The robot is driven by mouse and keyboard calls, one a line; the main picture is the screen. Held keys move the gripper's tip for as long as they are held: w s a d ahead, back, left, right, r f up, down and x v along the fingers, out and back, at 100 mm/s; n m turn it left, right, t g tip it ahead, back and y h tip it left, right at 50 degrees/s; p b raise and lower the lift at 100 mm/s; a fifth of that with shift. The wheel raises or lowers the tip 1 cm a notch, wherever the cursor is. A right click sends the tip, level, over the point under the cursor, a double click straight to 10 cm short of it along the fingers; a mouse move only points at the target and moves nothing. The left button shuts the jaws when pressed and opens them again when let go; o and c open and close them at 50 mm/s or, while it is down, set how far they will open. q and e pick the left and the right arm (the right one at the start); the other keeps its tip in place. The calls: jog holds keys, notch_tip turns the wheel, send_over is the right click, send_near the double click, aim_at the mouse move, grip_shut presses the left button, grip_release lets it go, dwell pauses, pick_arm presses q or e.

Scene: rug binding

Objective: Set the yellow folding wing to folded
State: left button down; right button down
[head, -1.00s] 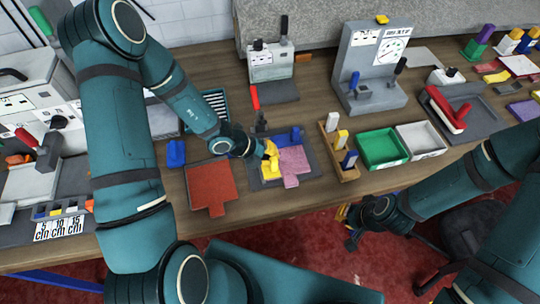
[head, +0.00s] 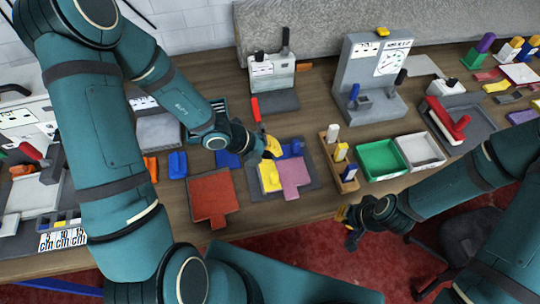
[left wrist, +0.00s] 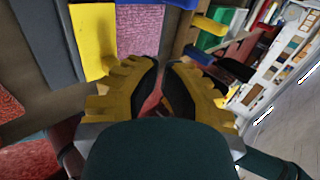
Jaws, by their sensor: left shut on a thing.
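The yellow folding wing (head: 269,177) lies on the left part of the grey board (head: 312,184), beside the pink piece (head: 293,174). It also shows in the left wrist view (left wrist: 92,38), left of my fingers. A blue piece (head: 295,147) stands at the board's back edge. My left gripper (head: 270,148) is behind the yellow wing, at the board's back left. In the left wrist view its fingers (left wrist: 160,84) are closed in; what they hold I cannot make out. My right gripper (head: 348,226) hangs in front of the table edge, fingers apart, with nothing seen between them.
A red-orange mat (head: 212,196) lies left of the board. A wooden rack (head: 331,164) with upright pegs stands close on its right, then green (head: 380,160) and white (head: 420,150) trays. A red-handled tool (head: 256,109) lies behind my left gripper.

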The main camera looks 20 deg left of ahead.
pick_arm(q)
jog(key=shift+d+r, duration=0.1)
jog(key=shift+r, duration=0.85)
jog(key=shift+s, duration=0.15)
